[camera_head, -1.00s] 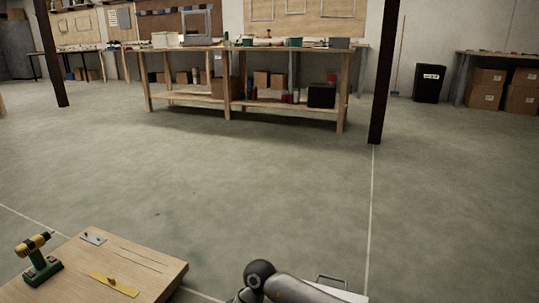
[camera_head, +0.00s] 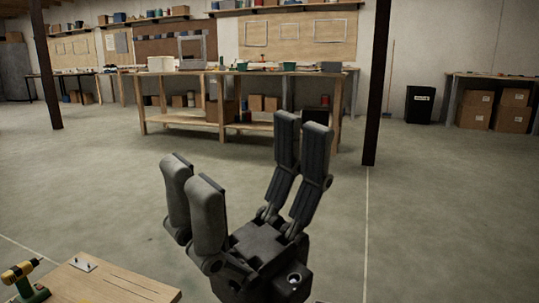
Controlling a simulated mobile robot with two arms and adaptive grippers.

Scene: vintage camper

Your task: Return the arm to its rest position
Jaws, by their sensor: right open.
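My right gripper (camera_head: 247,165) stands raised in the lower middle of the head view. Its dark grey fingers point up and are spread wide apart, with nothing between them. It is open and empty, to the right of the wooden table and clear of it. The rest of the right arm is hidden below the picture's edge. My left gripper does not show.
A wooden table (camera_head: 110,287) is at the lower left, with a yellow and green drill (camera_head: 24,280) on it. A long workbench (camera_head: 180,119) stands at the back. A dark post (camera_head: 377,90) rises at the right. The concrete floor between is clear.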

